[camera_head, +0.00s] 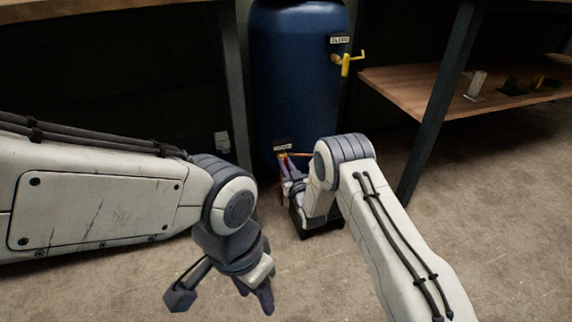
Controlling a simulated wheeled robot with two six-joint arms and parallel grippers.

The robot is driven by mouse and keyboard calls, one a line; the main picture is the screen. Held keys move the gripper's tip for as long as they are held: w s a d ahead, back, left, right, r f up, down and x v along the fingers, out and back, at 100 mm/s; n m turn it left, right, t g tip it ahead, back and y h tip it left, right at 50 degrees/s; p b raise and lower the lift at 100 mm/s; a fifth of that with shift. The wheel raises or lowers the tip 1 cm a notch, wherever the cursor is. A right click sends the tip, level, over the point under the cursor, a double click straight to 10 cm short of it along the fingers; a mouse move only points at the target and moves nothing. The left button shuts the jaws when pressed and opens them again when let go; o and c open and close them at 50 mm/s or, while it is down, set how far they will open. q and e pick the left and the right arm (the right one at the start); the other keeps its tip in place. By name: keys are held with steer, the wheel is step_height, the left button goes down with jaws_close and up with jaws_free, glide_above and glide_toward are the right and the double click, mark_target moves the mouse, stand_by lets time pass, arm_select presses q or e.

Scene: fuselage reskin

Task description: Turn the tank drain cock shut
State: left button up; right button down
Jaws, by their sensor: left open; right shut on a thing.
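The blue tank (300,85) stands upright in the middle of the view. The drain cock (298,154) is low on its front, under a small pale label; only a little orange and yellow of it shows. My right gripper (286,168) is at the cock and shut on it, partly hidden behind my own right wrist. The exact angle of the cock's handle cannot be told. My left gripper (222,295) is open and empty, hanging above the floor in front, well apart from the tank.
A yellow valve (346,63) with a label sits higher on the tank's right side. Dark bench legs (437,105) flank the tank. A wooden shelf (415,93) with small objects is at right. The concrete floor (520,210) is clear at right.

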steer(key=shift+s+f, duration=0.1)
steer(key=c, duration=0.9)
jaws_free()
steer(key=shift+s+d+p, duration=0.1)
steer(key=shift+s+p, duration=0.15)
steer(key=shift+p, duration=0.05)
steer(key=shift+p+v, duration=2.35)
steer(key=shift+v, duration=2.6)
